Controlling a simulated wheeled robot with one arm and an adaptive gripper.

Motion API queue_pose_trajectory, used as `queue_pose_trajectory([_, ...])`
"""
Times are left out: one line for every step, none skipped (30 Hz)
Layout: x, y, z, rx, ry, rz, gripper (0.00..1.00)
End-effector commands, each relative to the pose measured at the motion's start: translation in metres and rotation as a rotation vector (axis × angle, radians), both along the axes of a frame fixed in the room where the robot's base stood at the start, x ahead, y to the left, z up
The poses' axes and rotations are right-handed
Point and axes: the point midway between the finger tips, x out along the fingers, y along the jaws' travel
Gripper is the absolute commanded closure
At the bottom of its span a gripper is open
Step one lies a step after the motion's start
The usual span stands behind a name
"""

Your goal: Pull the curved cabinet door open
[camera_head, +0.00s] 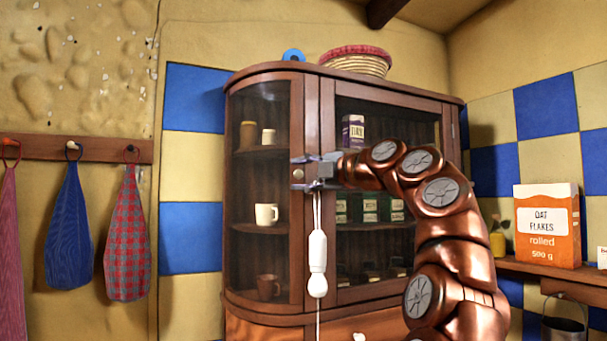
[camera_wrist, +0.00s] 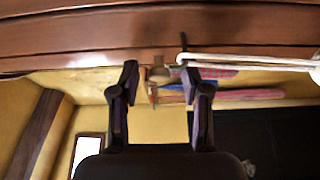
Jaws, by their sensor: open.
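The wooden cabinet's curved glass door (camera_head: 264,215) is on the left of the cabinet in the head view and looks closed. Its small round knob (camera_head: 298,174) is on the door's right-hand stile. My gripper (camera_head: 303,173) is at the knob, with one finger above it and one below. In the wrist view, my gripper (camera_wrist: 160,79) is open, and a small rounded knob (camera_wrist: 159,74) shows between the fingertips. I cannot tell whether either finger touches it. The cabinet's wood (camera_wrist: 90,35) fills the top of the wrist view.
A white cord with a tassel (camera_head: 317,262) hangs just below my gripper; the white cord (camera_wrist: 245,60) also shows at right in the wrist view. Cups and jars stand inside the cabinet. A basket (camera_head: 357,64) sits on top. Cloths (camera_head: 127,235) hang on the left wall.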

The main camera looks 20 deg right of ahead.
Motion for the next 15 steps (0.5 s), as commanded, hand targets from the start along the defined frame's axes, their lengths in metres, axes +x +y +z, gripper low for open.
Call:
queue_pose_trajectory([-0.0001,0.0,0.0,0.0,0.0,0.0,0.53])
queue_pose_trajectory([-0.0001,0.0001,0.0,0.0,0.0,0.0,0.55])
queue_pose_trajectory([-0.0001,0.0001,0.0,0.0,0.0,0.0,0.59])
queue_pose_trajectory([-0.0002,0.0001,0.0,0.0,0.0,0.0,0.63])
queue_pose_trajectory([-0.0002,0.0001,0.0,0.0,0.0,0.0,0.66])
queue_pose_trajectory([-0.0002,0.0001,0.0,0.0,0.0,0.0,0.7])
queue_pose_trajectory([-0.0002,0.0001,0.0,0.0,0.0,0.0,0.73])
queue_pose_trajectory([-0.0002,0.0001,0.0,0.0,0.0,0.0,0.76])
queue_pose_trajectory([-0.0001,0.0002,0.0,0.0,0.0,0.0,0.8])
queue_pose_trajectory([-0.0002,0.0002,0.0,0.0,0.0,0.001,0.83])
queue_pose_trajectory([-0.0002,0.0001,0.0,0.0,0.0,0.0,0.87])
queue_pose_trajectory([-0.0002,0.0002,0.0,0.0,0.0,0.001,0.91])
queue_pose_trajectory([-0.0002,0.0002,0.0,0.0,0.0,0.001,0.94])
queue_pose_trajectory([-0.0002,0.0002,0.0,0.0,0.0,0.001,0.97])
queue_pose_trajectory([-0.0002,0.0002,0.0,0.0,0.0,0.001,1.0])
